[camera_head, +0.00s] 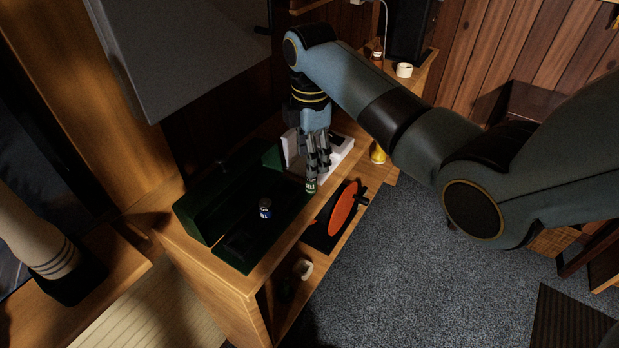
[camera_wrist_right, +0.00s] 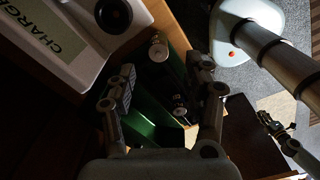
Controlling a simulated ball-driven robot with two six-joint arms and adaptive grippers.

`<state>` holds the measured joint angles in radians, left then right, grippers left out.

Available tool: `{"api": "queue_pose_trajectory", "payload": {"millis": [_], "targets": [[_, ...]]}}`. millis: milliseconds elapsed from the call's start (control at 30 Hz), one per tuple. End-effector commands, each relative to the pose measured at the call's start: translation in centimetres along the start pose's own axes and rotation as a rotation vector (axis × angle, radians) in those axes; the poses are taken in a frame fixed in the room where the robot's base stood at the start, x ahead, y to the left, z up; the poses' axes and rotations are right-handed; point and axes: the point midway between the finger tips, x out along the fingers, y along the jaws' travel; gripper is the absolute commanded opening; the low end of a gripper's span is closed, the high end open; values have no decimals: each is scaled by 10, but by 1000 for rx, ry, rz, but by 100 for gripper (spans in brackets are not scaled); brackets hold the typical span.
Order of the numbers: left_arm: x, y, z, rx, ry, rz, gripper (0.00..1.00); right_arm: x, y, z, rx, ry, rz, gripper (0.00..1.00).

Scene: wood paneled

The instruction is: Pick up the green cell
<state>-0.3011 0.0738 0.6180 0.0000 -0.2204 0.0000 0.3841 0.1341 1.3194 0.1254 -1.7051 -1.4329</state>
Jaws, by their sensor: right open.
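The green cell (camera_head: 310,187) shows just below the fingertips of my right gripper (camera_head: 313,178), at the right end of the dark green tray (camera_head: 232,182). From the head view I cannot tell whether the fingers touch it. In the right wrist view the fingers of my right gripper (camera_wrist_right: 167,88) stand apart. Two cells with silvery tops show there, one upper (camera_wrist_right: 158,50) and one lower (camera_wrist_right: 180,108); their side colours are too dark to tell which is green.
A blue and silver cell (camera_head: 265,208) stands in the tray. The white charger (camera_head: 341,150) is behind my gripper; its lettering shows in the wrist view (camera_wrist_right: 50,42). A red-orange disc (camera_head: 343,207) is on the lower right, and a yellow bottle (camera_head: 378,154) stands farther right.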

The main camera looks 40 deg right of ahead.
Motion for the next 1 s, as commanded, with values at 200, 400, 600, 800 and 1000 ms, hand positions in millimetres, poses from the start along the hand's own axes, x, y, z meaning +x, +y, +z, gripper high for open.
{"api": "queue_pose_trajectory", "payload": {"millis": [200,400,600,800,1000], "targets": [[-6,-6,-2,3,2,-6,0,20,0,0,1,0,-4,51],[-8,-6,-3,3,3,-6,0,50,3,0,0,0,-2,51],[-8,-6,-4,2,5,-6,0,57,3,0,-1,0,0,51],[-8,-6,-4,2,5,-6,0,57,3,1,0,0,0,40],[-8,-6,-4,3,5,-6,0,57,2,1,0,0,0,13]]}}
